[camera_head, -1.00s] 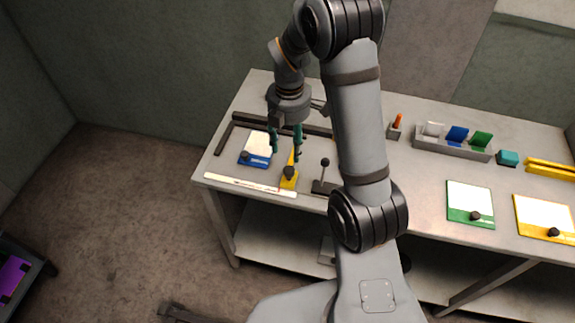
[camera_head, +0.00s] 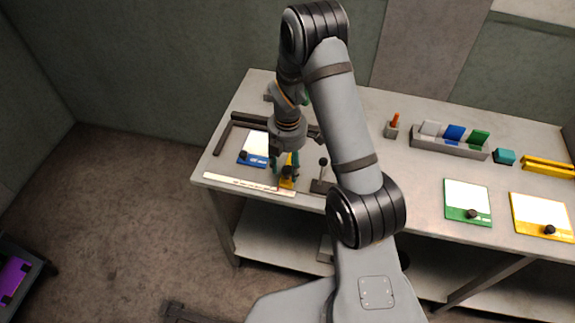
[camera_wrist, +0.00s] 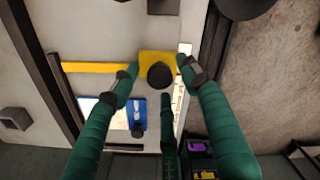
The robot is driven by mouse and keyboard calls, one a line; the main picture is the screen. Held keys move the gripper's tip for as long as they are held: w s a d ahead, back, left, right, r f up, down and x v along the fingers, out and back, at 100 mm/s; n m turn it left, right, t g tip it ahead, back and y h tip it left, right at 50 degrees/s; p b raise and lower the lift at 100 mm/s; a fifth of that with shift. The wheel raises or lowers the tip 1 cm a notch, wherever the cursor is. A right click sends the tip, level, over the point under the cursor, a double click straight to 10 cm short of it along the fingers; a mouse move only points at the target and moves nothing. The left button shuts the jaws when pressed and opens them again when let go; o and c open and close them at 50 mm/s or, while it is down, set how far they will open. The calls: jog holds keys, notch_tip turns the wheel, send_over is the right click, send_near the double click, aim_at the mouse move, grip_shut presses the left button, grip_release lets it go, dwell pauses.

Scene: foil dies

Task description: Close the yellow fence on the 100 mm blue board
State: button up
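The blue board (camera_head: 251,158) with a white top and black knob lies flat at the left of the bench, inside a dark corner frame. In the wrist view the blue board (camera_wrist: 124,118) shows between my fingers. The yellow fence (camera_head: 286,184) has a long bar (camera_wrist: 95,67) and a wide block with a black knob. It stands to the right of the board in the head view, with a strip of bench between them. My gripper (camera_head: 285,173) is low over the fence. In the wrist view my gripper (camera_wrist: 158,72) is open, its green fingers spread around the knob; contact cannot be told.
A white ruler strip (camera_head: 248,186) runs along the front edge. A black lever (camera_head: 322,177) stands just right of the fence. The dark frame (camera_head: 223,137) bounds the left and back. Green (camera_head: 468,205) and yellow (camera_head: 541,218) boards lie far right.

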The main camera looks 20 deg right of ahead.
jog(key=shift+c, duration=1.1)
jog(key=c, duration=0.8)
grip_shut()
